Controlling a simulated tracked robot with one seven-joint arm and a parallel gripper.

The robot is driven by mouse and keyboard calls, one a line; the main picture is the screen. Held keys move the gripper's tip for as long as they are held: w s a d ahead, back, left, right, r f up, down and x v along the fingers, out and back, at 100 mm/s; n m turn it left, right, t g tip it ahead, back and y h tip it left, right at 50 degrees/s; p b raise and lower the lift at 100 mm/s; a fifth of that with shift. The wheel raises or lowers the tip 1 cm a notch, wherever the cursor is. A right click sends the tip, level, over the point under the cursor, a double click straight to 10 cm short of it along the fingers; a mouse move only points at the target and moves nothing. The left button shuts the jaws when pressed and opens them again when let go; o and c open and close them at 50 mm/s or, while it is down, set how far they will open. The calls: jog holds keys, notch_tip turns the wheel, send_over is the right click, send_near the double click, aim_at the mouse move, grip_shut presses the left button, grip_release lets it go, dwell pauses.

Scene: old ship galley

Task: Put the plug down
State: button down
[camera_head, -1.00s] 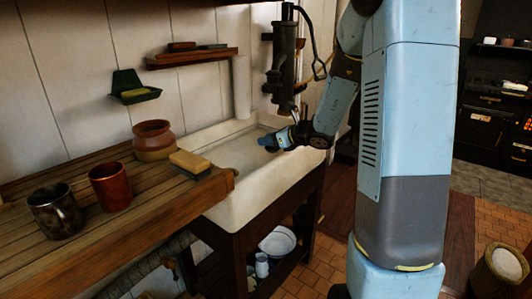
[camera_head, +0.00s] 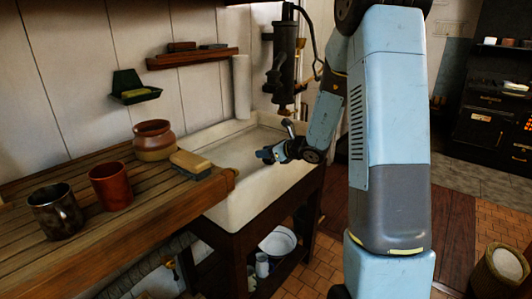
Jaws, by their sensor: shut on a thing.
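My gripper (camera_head: 264,155) is over the pale stone sink (camera_head: 241,213), towards its right side and below the rim of the back wall. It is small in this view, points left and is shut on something. The plug is too small and too covered by the jaws to make out. The basin floor below the gripper shows only in part, and I cannot tell how far above it the gripper is.
A dark hand pump (camera_head: 285,58) hangs above the sink's back right. The wooden counter (camera_head: 140,216) at left bears a brush (camera_head: 191,165), a brown pot (camera_head: 153,140), a red mug (camera_head: 111,186) and a metal mug (camera_head: 56,211). The sink's left part is clear.

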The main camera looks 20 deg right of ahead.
jog(key=c, duration=0.8)
grip_release()
